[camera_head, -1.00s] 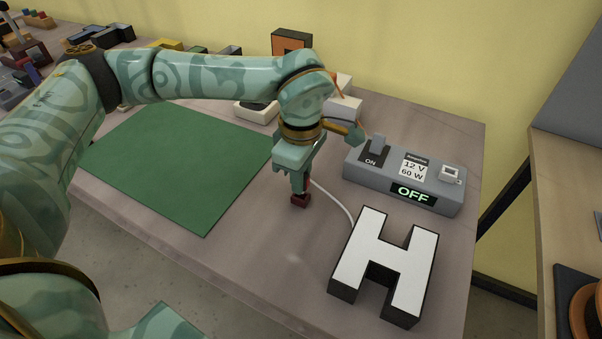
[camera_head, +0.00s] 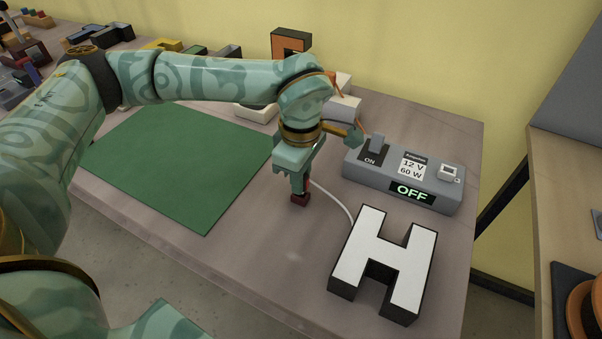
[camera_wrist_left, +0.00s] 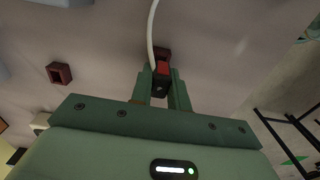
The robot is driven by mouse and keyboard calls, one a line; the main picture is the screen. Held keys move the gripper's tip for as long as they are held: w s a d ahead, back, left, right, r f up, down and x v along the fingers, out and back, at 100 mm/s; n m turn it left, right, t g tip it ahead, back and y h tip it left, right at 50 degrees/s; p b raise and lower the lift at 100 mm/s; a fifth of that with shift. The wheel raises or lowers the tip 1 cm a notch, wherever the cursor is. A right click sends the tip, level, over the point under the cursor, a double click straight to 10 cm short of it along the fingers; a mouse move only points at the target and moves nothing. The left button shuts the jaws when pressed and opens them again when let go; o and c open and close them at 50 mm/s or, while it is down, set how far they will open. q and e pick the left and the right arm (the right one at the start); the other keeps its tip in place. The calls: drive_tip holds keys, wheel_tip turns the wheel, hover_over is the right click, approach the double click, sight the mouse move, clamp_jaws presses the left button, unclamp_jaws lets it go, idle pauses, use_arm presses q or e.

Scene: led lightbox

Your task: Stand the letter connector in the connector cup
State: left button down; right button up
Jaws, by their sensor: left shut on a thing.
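My left gripper (camera_head: 300,184) points down over the table, right of the green mat, and is shut on the letter connector. The connector shows red between the fingertips in the left wrist view (camera_wrist_left: 162,69), with its white cable running past it. A dark red square piece (camera_head: 300,200) sits right at the fingertips. It looks like the connector cup, but I cannot tell whether the connector is inside it or just above. A second dark red, hollow square piece (camera_wrist_left: 59,73) lies apart in the left wrist view. My right gripper is not in view.
A white letter H (camera_head: 388,262) lies at the front right, joined to the cable. A grey power box (camera_head: 440,186) reading OFF stands behind it. The green mat (camera_head: 180,165) is bare. Several small boxes stand along the back.

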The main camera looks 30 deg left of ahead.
use_arm(q)
drive_tip(key=shift+f+b, duration=0.3)
drive_tip(key=shift+f, duration=0.45)
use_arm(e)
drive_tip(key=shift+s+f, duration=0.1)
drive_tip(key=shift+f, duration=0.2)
use_arm(q)
drive_tip(key=c, duration=1.3)
unclamp_jaws()
drive_tip(key=shift+o, duration=0.2)
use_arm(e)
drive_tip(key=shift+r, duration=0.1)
use_arm(q)
wheel_tip(320, 180, up, 8)
drive_tip(key=p, duration=0.6)
drive_tip(key=shift+p, duration=0.4)
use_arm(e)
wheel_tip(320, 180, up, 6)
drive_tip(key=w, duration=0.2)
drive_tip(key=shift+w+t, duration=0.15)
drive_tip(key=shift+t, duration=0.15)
